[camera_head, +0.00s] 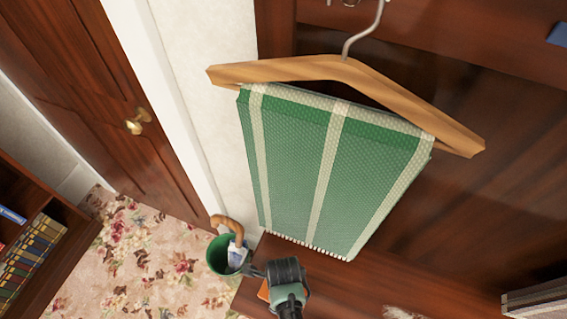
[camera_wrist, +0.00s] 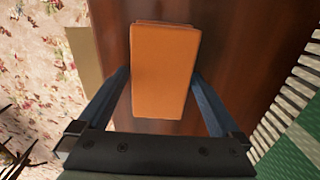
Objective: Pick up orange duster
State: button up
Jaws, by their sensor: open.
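The orange duster (camera_wrist: 163,70) is a plain orange block in the wrist view, lying on a dark reddish-brown wooden surface (camera_wrist: 225,45). My gripper (camera_wrist: 160,78) is open, with one blue finger on each side of the duster. In the head view only a small orange edge of the duster (camera_head: 263,292) shows; my gripper and wrist hide the rest.
A green striped cloth (camera_head: 325,165) hangs from a wooden hanger (camera_head: 285,70) close above and beside my gripper. A green bin (camera_head: 217,254) holding a curved wooden handle (camera_head: 230,225) stands just left. Floral carpet (camera_head: 135,260) lies further left, before a door (camera_head: 95,95).

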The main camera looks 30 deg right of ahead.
jog(key=shift+f, duration=0.15)
jog(key=c, duration=1.1)
jog(key=shift+c, duration=0.2)
notch_tip(320, 180, up, 10)
jog(key=shift+r+p, duration=0.1)
jog(key=shift+p, duration=0.2)
